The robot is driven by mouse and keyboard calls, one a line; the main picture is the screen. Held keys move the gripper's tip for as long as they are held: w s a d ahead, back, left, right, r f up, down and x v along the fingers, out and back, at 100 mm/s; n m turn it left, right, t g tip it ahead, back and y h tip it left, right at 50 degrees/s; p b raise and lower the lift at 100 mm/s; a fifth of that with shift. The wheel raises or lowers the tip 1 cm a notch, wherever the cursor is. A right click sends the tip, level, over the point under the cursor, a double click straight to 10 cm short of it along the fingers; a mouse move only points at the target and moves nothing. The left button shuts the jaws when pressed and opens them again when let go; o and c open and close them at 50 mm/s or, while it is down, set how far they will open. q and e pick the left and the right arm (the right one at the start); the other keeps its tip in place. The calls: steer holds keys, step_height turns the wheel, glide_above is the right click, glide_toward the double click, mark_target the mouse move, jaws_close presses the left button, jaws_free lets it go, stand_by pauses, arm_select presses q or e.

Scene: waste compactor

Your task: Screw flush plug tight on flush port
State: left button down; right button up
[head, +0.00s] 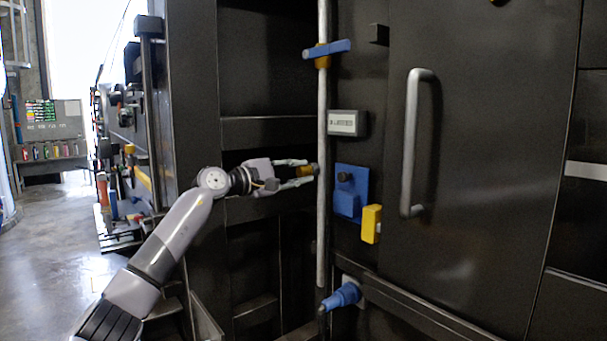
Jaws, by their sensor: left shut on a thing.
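My left gripper (298,173) reaches in from the left and is shut on a small brass-yellow piece, which looks like the flush plug (307,170). The plug is at the left side of a grey vertical pipe (322,225), about halfway up. The flush port is not clearly visible; the gripper and plug cover the spot on the pipe. I cannot tell whether the plug is seated or only close to the pipe. My right gripper is not in view.
A blue lever (335,49) crosses the pipe higher up. Right of the pipe are a labelled box (347,123), a blue bracket (350,195), a yellow block (371,223) and a door with a long handle (411,150). A blue connector (342,297) sits low. Open floor (50,235) lies left.

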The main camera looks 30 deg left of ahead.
arm_select(q)
steer(key=c, duration=1.3)
jaws_free()
steer(key=shift+c, duration=0.2)
